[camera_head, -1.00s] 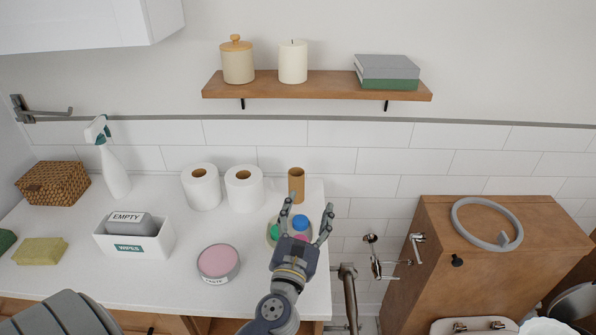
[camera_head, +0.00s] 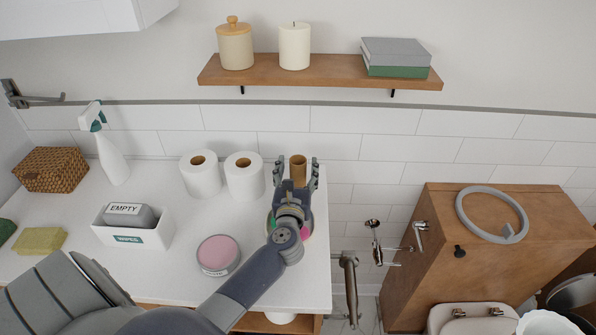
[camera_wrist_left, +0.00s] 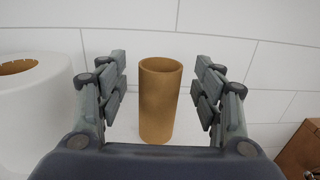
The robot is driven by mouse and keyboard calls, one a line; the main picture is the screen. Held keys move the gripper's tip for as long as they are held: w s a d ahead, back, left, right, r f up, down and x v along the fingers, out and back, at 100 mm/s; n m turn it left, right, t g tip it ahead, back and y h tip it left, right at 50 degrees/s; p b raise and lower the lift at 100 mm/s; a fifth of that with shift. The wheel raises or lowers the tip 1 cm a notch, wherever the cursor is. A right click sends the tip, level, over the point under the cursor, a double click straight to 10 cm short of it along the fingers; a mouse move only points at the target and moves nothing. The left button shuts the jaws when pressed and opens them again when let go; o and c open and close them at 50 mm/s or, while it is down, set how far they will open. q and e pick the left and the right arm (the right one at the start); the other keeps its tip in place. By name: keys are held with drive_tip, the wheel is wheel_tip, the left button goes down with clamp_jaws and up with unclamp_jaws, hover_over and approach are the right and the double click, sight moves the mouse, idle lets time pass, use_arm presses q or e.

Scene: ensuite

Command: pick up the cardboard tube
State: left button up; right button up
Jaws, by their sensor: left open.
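The cardboard tube (camera_head: 298,172) is a brown hollow cylinder standing upright at the back right of the white counter. My left gripper (camera_head: 295,167) is open around it, with one finger on each side. In the left wrist view the tube (camera_wrist_left: 159,100) stands between the open fingers of my left gripper (camera_wrist_left: 163,88), with a gap on both sides. The lower part of the tube is hidden by the gripper in the head view. My right gripper is not in view.
Two toilet paper rolls (camera_head: 243,177) stand just left of the gripper. A round dish (camera_head: 306,229) is partly hidden under my left arm. A pink-topped tin (camera_head: 218,254) and a white wipes box (camera_head: 158,233) stand further left. A wooden shelf (camera_head: 320,72) hangs above.

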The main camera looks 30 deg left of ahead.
sight(297, 163)
use_arm(q)
drive_tip(key=shift+w+a, duration=0.35)
drive_tip(key=shift+w, duration=0.25)
drive_tip(key=shift+w+a, duration=0.15)
drive_tip(key=shift+w, duration=0.2)
drive_tip(key=shift+w+a+f, duration=0.1)
drive_tip(key=shift+w, duration=0.05)
drive_tip(key=shift+c, duration=1.1)
drive_tip(key=c, duration=0.6)
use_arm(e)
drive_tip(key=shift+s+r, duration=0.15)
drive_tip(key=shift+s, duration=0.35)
